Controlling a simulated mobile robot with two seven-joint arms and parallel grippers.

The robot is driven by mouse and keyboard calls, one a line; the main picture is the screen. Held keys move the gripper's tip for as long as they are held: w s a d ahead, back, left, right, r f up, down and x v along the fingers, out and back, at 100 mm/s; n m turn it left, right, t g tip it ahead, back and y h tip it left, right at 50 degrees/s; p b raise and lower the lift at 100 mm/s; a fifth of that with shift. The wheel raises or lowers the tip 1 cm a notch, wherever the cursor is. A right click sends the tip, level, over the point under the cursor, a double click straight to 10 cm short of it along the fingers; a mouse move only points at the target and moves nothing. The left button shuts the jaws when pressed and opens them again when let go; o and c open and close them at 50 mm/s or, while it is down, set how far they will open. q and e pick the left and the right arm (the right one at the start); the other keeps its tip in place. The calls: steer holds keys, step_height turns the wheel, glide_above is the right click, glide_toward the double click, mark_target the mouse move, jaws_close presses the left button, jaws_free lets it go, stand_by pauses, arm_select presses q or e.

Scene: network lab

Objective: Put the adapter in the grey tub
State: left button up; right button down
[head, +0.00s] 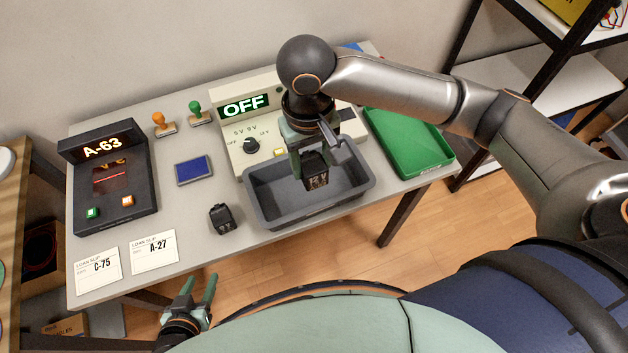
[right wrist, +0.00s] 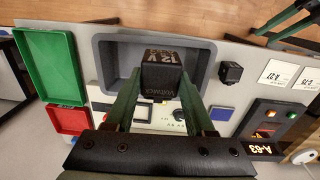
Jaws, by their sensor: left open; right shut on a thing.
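A black adapter (head: 317,181) marked 12 V is held in my right gripper (head: 312,164), low over the grey tub (head: 262,204). In the right wrist view the adapter (right wrist: 162,78) sits between the two green fingers, with the tub (right wrist: 104,62) behind it. I cannot tell whether the adapter touches the tub floor. A second small black adapter-like block (head: 221,218) lies on the table left of the tub; it also shows in the right wrist view (right wrist: 230,72). My left gripper (head: 200,281) is open and empty, low in front of the table.
A power unit reading OFF (head: 247,120) stands behind the tub. A green tray (head: 415,147) is to the right. A dark A-63 display unit (head: 112,185), a blue pad (head: 194,170), stamps and two loan slips (head: 155,253) are at left. A red tray (right wrist: 70,118) shows in the wrist view.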

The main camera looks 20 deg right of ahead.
steer(key=s+a+f, duration=0.4)
steer(key=a, duration=0.5)
steer(key=w+d+f+b, duration=0.1)
steer(key=w+d+f, duration=0.3)
steer(key=d, duration=0.1)
steer(key=w+d+f+b, duration=0.1)
steer(key=w+d+f, duration=0.3)
steer(key=w+f, duration=0.1)
steer(key=shift+d, duration=0.35)
steer(key=f, duration=0.3)
steer(key=shift+w+d+f+b, duration=0.15)
steer(key=shift+w+d+b, duration=0.05)
steer(key=shift+d+b, duration=0.1)
steer(key=shift+f, duration=0.3)
steer(key=shift+f, duration=0.1)
steer(key=shift+c, duration=1.3)
jaws_free()
